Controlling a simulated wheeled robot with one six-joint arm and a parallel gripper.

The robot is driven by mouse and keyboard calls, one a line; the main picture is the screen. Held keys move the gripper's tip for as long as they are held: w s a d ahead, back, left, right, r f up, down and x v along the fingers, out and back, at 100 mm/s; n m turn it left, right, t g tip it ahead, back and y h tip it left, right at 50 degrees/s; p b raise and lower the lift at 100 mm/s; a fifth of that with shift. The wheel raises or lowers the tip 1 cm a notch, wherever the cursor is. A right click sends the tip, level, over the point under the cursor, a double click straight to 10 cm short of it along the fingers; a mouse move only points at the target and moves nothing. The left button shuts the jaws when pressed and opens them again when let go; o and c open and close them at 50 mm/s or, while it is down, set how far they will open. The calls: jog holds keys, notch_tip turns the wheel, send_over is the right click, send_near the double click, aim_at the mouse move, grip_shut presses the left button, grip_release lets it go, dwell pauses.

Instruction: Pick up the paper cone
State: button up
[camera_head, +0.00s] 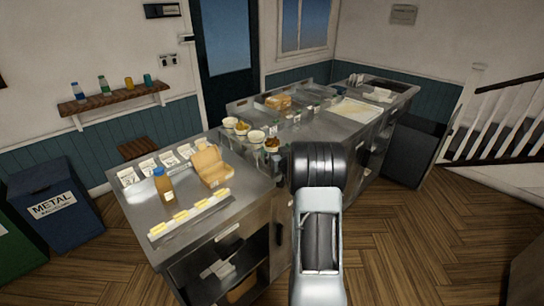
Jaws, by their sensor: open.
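I cannot make out for certain which thing is the paper cone. Several small white bowl- or cone-like containers (256,136) stand near the middle of the steel counter, some with yellow-brown contents. Several white paper-like pieces (128,177) lie in a row along the back of the left counter top. My gripper's fingers do not show. Only dark and pale parts of my arm rise in the lower middle, hiding part of the counter front.
The left steel counter (139,212) holds an amber bottle (164,187), an open cardboard box (211,167) and a rail with yellow items (181,216). Blue (57,226) and green bins stand at left. A stair railing (510,118) is at right. Wood floor is open at lower right.

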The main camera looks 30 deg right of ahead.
aim_at(269, 141)
jog(key=shift+p+x, duration=1.1)
jog(key=shift+x, duration=1.35)
jog(key=shift+c, duration=0.4)
jog(key=c, duration=1.4)
jog(key=shift+r, duration=0.1)
jog(key=shift+c, duration=0.2)
